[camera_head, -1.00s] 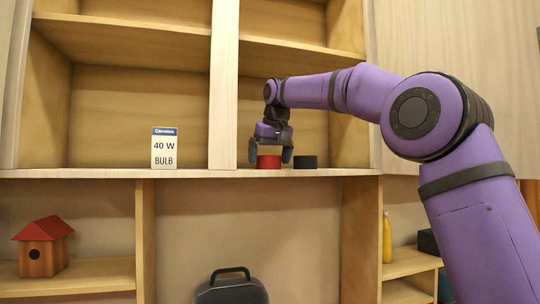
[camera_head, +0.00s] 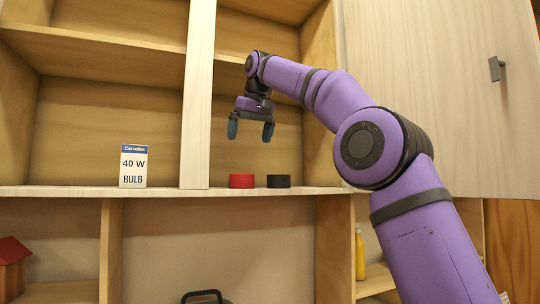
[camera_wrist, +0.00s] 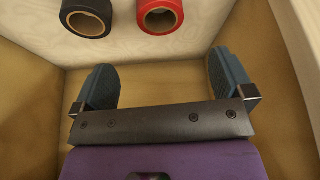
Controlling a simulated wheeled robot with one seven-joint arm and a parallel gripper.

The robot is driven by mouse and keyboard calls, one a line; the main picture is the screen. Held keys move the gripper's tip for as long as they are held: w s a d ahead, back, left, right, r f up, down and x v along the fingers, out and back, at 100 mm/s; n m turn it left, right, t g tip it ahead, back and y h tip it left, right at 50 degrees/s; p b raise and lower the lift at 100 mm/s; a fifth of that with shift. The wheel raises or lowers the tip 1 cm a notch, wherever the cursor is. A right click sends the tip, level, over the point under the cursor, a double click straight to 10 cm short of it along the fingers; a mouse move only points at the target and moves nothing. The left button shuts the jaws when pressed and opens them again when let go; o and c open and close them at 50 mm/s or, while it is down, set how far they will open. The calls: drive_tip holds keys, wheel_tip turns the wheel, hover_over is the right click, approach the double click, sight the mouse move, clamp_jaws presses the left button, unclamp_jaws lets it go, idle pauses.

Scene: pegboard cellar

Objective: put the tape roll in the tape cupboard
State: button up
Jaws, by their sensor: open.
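A red tape roll (camera_head: 242,181) lies flat on the cupboard's bottom board, to the right of the upright divider. A black tape roll (camera_head: 278,181) lies close to its right. Both show at the top of the wrist view, the red one (camera_wrist: 160,17) and the black one (camera_wrist: 88,18), each with a tan core. The open cupboard (camera_head: 110,191) is of pale wood. My gripper (camera_head: 250,131) is open and empty inside its right section, above the rolls and clear of them. Its two blue-grey fingers (camera_wrist: 164,80) are spread in the wrist view.
A white bulb box (camera_head: 133,166) stands in the cupboard's left section. The divider (camera_head: 197,95) stands left of my gripper, and an inner shelf (camera_head: 85,45) is above. Lower shelves hold a birdhouse (camera_head: 12,268) and a yellow bottle (camera_head: 360,255).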

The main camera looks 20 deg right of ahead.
drive_tip(key=s+f+h, duration=0.1)
drive_tip(key=s+f, duration=0.3)
drive_tip(key=s, duration=0.4)
drive_tip(key=s+f, duration=0.4)
drive_tip(key=s, duration=0.3)
drive_tip(key=s+d+f, duration=0.3)
drive_tip(key=s+f, duration=0.8)
drive_tip(key=f, duration=0.2)
drive_tip(key=s+d+f+m+t, duration=0.1)
drive_tip(key=s+d+f, duration=0.2)
drive_tip(key=s+f, duration=0.9)
wheel_tip(320, 180, down, 2)
drive_tip(key=shift+s+f, duration=0.15)
drive_tip(key=shift+s, duration=0.05)
